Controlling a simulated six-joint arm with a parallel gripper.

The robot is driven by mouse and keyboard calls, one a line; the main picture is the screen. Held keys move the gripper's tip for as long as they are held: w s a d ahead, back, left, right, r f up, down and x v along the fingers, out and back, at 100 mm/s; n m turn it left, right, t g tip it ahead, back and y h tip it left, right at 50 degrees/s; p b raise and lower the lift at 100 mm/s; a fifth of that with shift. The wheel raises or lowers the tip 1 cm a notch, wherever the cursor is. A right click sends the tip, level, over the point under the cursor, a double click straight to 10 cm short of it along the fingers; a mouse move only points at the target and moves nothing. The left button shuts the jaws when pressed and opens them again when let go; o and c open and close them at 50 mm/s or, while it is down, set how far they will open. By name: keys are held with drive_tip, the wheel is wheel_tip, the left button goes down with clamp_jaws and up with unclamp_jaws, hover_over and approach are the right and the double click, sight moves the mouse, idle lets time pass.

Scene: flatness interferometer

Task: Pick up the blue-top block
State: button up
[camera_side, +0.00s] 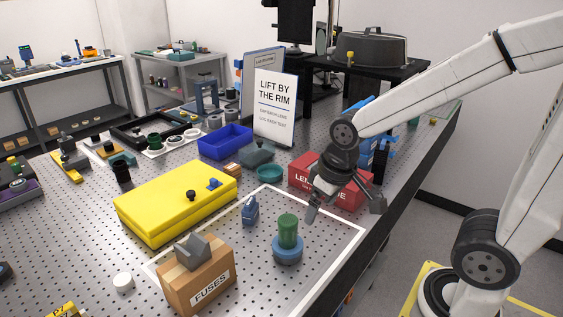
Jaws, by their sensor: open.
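A small blue block-like object (250,211) stands on the perforated table inside the white outline. It is too small to tell whether only its top is blue, so I cannot be sure it is the blue-top block. My gripper (345,204) is open, with its fingers spread wide and nothing seen between them. It hangs to the right of the small blue object, well apart from it. My gripper covers part of a red box (304,171) behind it.
A green cylinder on a blue round base (287,251) stands between the small blue object and the table's right edge. A FUSES carton (197,288) and a yellow case (165,205) lie to the left. A teal bowl (270,173) and a sign (275,108) stand behind.

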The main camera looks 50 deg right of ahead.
drive_tip(key=w+d+r+m+t, duration=0.2)
drive_tip(key=w+d+m+t, duration=0.1)
drive_tip(key=w+d, duration=0.4)
drive_tip(key=m+h, duration=1)
drive_tip(key=h, duration=0.1)
hover_over(384, 146)
drive_tip(key=s+a, duration=0.1)
drive_tip(key=a, duration=0.4)
drive_tip(key=shift+m+g, duration=0.3)
drive_tip(key=shift+g, duration=0.1)
drive_tip(key=shift+s+d+f, duration=0.15)
drive_tip(key=shift+s+f, duration=0.05)
drive_tip(key=shift+f, duration=1)
drive_tip(key=shift+s+d+f, duration=0.15)
drive_tip(key=shift+f, duration=1.05)
drive_tip(key=shift+x, duration=1.35)
